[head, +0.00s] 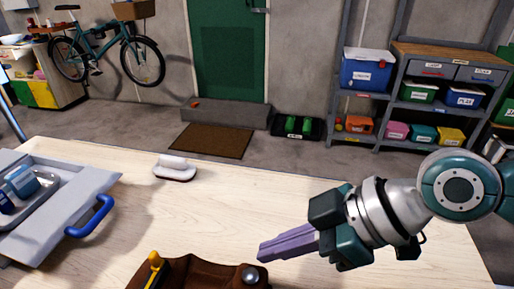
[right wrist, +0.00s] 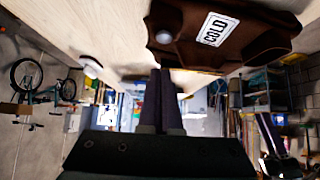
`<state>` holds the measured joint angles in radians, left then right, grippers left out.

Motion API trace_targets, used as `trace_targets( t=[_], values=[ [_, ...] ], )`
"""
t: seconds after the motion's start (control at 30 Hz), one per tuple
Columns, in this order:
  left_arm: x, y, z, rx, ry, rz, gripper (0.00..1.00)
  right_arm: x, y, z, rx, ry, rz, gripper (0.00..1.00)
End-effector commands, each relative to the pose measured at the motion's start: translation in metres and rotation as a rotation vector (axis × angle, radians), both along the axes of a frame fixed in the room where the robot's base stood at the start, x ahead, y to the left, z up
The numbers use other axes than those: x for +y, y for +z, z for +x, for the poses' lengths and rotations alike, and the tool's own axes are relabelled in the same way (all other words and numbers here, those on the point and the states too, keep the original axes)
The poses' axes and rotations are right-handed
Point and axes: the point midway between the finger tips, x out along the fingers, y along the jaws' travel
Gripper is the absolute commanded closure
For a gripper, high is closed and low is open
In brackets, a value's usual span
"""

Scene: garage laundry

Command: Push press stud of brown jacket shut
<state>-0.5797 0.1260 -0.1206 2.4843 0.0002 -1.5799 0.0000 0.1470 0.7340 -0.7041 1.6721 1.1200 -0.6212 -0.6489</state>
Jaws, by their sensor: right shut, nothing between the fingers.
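The brown jacket (head: 200,272) lies at the front edge of the table in the head view, partly cut off by the frame. A round grey press stud (head: 250,274) shows at its right end. In the right wrist view the jacket (right wrist: 262,42) appears upside down with a white "COLD" label (right wrist: 215,29), and the stud (right wrist: 163,36) is at its left. My right gripper (head: 264,251) is shut and empty, its fingertips close to the stud; contact cannot be told. Its fingers (right wrist: 160,75) point toward the jacket. A dark purple shape, apparently my left gripper (right wrist: 270,135), is blurred at right.
A yellow-handled item (head: 154,267) is at the jacket's left. A grey tray-like box with a blue handle (head: 90,217) stands at the table's left. A white-handled brush (head: 174,168) lies farther back. The table's middle is clear.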

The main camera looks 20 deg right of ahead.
Motion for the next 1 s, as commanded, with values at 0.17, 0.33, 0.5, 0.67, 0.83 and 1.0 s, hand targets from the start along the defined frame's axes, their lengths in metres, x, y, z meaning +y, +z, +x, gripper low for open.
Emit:
trace_targets(
  t=[0.17,0.33,0.5,0.67,0.83,1.0],
  values=[
    [0.000,-0.001,-0.001,0.004,0.000,0.002,0.50,-0.025,0.027,-0.016,-0.002,0.001,-0.003,1.00],
    [0.000,-0.002,-0.001,0.004,0.001,0.000,0.50,-0.037,0.044,-0.025,-0.002,-0.001,0.002,1.00],
    [0.000,-0.002,-0.001,0.004,0.003,-0.001,0.50,-0.041,0.051,-0.028,-0.004,-0.002,0.005,1.00],
    [-0.001,-0.002,-0.001,0.005,0.005,-0.006,0.50,-0.041,0.052,-0.028,-0.005,-0.001,0.007,1.00],
    [-0.002,-0.002,-0.001,0.004,0.008,-0.009,0.50,-0.041,0.052,-0.028,-0.005,-0.001,0.007,1.00],
    [-0.002,-0.002,-0.001,0.005,0.007,-0.009,0.50,-0.040,0.052,-0.029,-0.003,0.001,0.008,1.00]
  ],
)
